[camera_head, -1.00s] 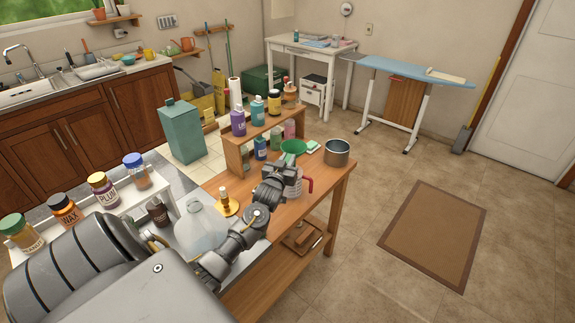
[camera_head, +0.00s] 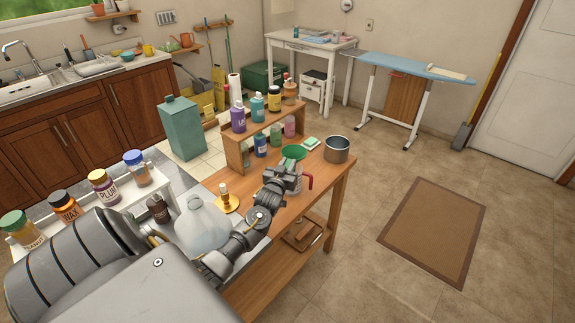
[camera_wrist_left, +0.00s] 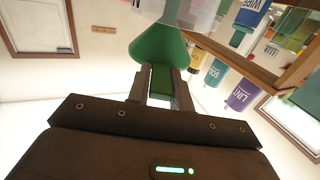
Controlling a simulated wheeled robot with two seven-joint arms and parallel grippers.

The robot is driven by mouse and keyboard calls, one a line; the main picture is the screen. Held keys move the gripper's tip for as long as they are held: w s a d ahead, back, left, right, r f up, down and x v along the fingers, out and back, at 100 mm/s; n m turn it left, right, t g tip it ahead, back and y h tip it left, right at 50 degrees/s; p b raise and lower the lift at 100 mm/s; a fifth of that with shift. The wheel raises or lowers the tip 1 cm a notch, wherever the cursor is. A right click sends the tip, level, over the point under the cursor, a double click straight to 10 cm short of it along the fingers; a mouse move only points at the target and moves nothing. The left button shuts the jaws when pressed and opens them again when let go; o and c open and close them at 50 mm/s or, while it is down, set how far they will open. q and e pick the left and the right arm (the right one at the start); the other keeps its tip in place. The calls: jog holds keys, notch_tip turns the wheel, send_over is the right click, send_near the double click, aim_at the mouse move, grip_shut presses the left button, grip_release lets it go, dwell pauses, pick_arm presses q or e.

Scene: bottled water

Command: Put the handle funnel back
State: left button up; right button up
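The green funnel (camera_head: 293,152) is over the right part of the wooden workbench. My left gripper (camera_head: 282,178) is just in front of it. In the left wrist view, the funnel's cone (camera_wrist_left: 160,42) flares away from the gripper, and its green handle (camera_wrist_left: 160,80) lies between the two fingers (camera_wrist_left: 162,88), which close on it. A clear jug with a red handle (camera_head: 308,182) is beside and partly behind the gripper. I cannot tell whether the funnel touches the jug. My right gripper is out of view.
A wooden shelf (camera_head: 236,158) with several bottles stands behind the funnel. A metal pot (camera_head: 337,152) and a sponge (camera_head: 311,143) are close by on the right.

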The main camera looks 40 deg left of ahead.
pick_arm(q)
jog(key=o, duration=0.3)
jog(key=shift+o, duration=0.2)
jog(key=shift+r, duration=0.1)
jog(key=shift+s+r+p, duration=0.1)
jog(key=shift+r+p, duration=0.45)
jog(key=shift+r, duration=0.15)
jog(key=b+v, duration=0.2)
jog(key=v, duration=0.9)
jog(key=shift+s+f+b, duration=0.15)
jog(key=shift+s+b, duration=0.2)
jog(key=shift+s, duration=0.05)
jog(key=shift+d, duration=0.15)
